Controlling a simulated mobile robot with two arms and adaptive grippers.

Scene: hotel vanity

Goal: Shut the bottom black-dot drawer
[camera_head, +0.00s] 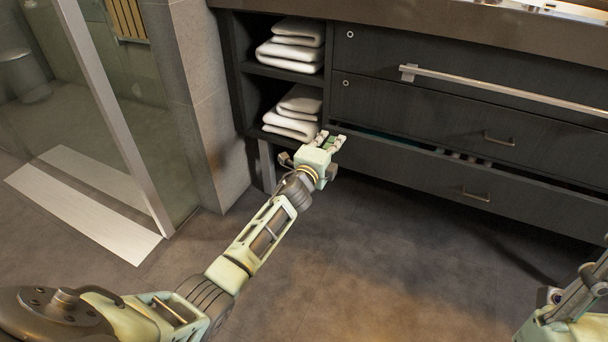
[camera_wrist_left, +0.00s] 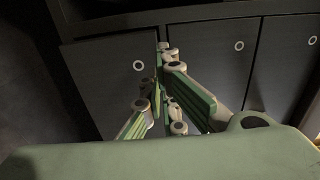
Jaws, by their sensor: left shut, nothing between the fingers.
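The bottom drawer (camera_head: 470,187) of the dark vanity is pulled out a little; a gap along its top edge shows some of its contents. It has a small bar handle (camera_head: 476,196). My left gripper (camera_head: 331,141) is shut and empty at the drawer's left end, by the towel shelves; whether it touches the front is unclear. In the left wrist view, the shut fingers (camera_wrist_left: 163,75) are in front of the leftmost dark front (camera_wrist_left: 100,85), which carries a ring-shaped dot (camera_wrist_left: 139,66). In the head view, my gripper seems to cover this dot.
The middle drawer (camera_head: 430,115) and top drawer (camera_head: 440,55) above look shut. A long towel bar (camera_head: 500,90) sticks out in front of them. Folded towels (camera_head: 290,52) fill shelves at left. A glass shower panel (camera_head: 120,110) stands further left. The floor (camera_head: 390,260) ahead is clear.

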